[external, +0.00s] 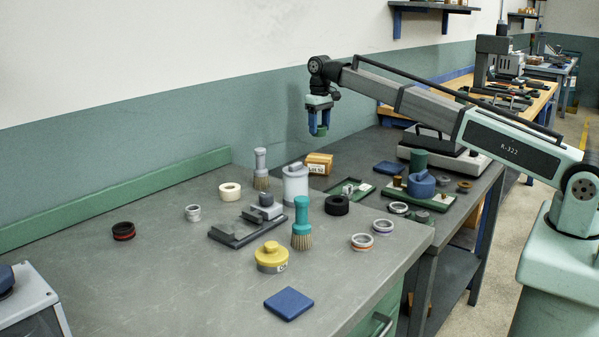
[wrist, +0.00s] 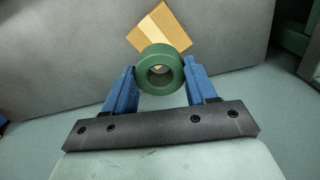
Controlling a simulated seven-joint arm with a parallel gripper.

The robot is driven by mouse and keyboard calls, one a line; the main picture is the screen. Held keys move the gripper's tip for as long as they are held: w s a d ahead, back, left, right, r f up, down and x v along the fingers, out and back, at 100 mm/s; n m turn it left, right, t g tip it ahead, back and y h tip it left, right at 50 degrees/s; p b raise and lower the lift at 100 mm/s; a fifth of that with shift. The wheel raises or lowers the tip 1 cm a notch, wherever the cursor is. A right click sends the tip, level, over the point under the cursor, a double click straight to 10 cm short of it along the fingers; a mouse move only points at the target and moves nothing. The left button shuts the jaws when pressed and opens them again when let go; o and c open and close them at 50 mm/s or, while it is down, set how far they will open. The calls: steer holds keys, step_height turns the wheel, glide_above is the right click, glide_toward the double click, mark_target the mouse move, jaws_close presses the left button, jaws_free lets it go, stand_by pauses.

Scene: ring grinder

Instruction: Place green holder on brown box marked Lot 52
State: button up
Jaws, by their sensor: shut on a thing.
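The green holder (wrist: 144,74), a thick ring with a round hole, is between the two blue fingers of my gripper (wrist: 160,68). The fingers are shut on its sides. In the external view my gripper (external: 319,131) hangs in the air, pointing down, and only a little green shows between its fingers. The brown box (external: 319,160) marked Lot 52 stands on the bench below it. In the wrist view the box (wrist: 172,22) with its pale stripe shows beyond the holder, which hides its near corner. The holder and box look apart.
A grey-white canister (external: 295,186) and a grey-handled brush (external: 261,168) stand near the box. A black ring (external: 337,205) and a green tray (external: 352,190) lie in front of it. The wall (external: 200,115) is close behind. The bench's left part is mostly clear.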

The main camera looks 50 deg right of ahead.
mark_target(319, 157)
steer(key=shift+f, duration=4)
steer(key=shift+f, duration=0.15)
steer(key=o, duration=1.1)
steer(key=shift+c, duration=0.2)
step_height(319, 157, up, 12)
steer(key=shift+r, duration=0.2)
